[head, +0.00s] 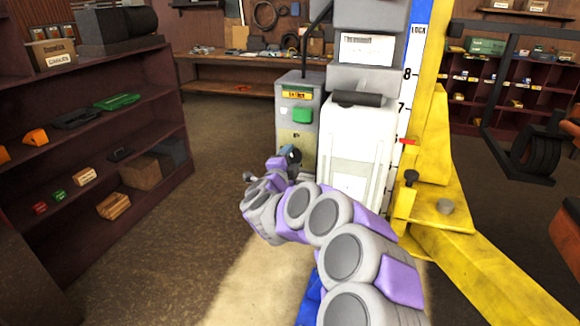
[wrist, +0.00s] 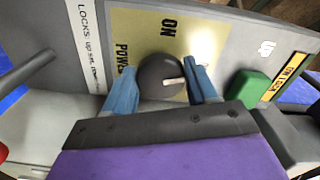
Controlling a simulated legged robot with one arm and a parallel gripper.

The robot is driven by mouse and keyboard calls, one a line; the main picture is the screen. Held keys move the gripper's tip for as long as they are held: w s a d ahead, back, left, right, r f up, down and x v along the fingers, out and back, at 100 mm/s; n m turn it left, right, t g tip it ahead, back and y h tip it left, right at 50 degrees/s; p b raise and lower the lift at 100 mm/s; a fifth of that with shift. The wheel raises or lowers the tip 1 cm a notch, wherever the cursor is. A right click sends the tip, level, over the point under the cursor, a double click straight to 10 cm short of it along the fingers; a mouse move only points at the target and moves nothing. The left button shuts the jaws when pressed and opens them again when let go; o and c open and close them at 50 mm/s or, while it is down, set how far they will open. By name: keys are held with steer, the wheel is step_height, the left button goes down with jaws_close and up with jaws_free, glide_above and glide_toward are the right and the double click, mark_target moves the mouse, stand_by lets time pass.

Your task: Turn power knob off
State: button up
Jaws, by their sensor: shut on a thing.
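The power knob (wrist: 157,78) is a dark round dial with a light pointer mark, on a yellowish plate marked "ON" and "POWER" in the wrist view. My gripper (wrist: 166,82) has its two blue fingers on either side of the knob, shut on it. In the head view my gripper (head: 285,158) reaches the front of the grey control box (head: 298,92), and the knob is mostly hidden behind it. The light pointer mark points to the right in the wrist view; the "ON" label lies above the knob.
A green button (wrist: 249,87) sits right of the knob. A white label strip (wrist: 88,45) is at the left. In the head view a yellow lift post (head: 430,130) stands right of the box. Shelves (head: 90,130) line the left; the floor between is clear.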

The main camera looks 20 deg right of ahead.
steer(key=shift+f+m+b, duration=0.15)
steer(key=shift+m+b, duration=0.35)
steer(key=shift+m, duration=1.1)
steer(key=o, duration=1)
steer(key=shift+s, duration=0.1)
steer(key=p+v, duration=0.3)
steer(key=v, duration=1.4)
steer(key=shift+a, duration=0.2)
steer(key=shift+a, duration=0.1)
